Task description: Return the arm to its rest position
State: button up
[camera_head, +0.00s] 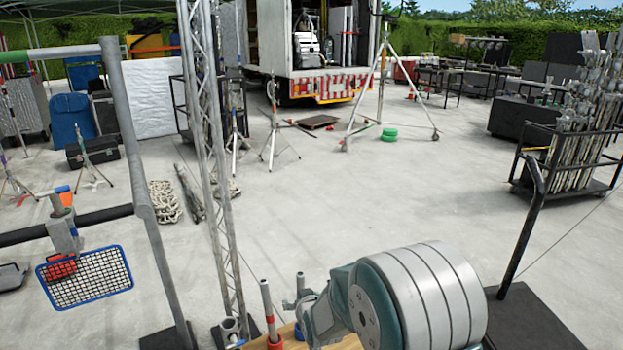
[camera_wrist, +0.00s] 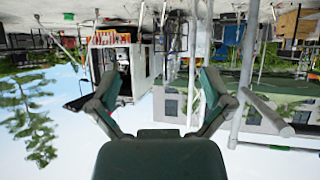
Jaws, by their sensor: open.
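My gripper (camera_wrist: 160,88) shows in the wrist view with its two green and grey fingers spread wide apart. Nothing is between them; only distant scenery shows in the gap. The wrist view is upside down, with sky low in the picture and ground along the top. My arm (camera_head: 420,300) shows at the bottom of the head view as a thick banded grey cylinder with a teal end. I cannot make out the gripper fingers clearly in the head view.
A lattice mast (camera_head: 208,140) and a grey pipe frame (camera_head: 135,150) stand close on the left. A black post (camera_head: 524,235) on a flat base stands right of my arm. A truck (camera_head: 330,88) is at the back. Open concrete (camera_head: 370,200) lies between.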

jog(key=s+d+r+m+g+h, duration=0.2)
jog(key=s+d+r+g, duration=0.1)
jog(key=s+d+r, duration=0.95)
jog(key=s+d+r+m+g, duration=0.1)
jog(key=s+d+r, duration=0.1)
jog(key=s, duration=0.8)
jog(key=s+d+r+g+h, duration=0.1)
jog(key=s+d+r, duration=0.2)
jog(key=s, duration=0.8)
jog(key=shift+d+r+m+g, duration=0.2)
jog(key=shift+r+m+g, duration=0.2)
jog(key=shift+r, duration=0.1)
jog(key=shift+s, duration=0.1)
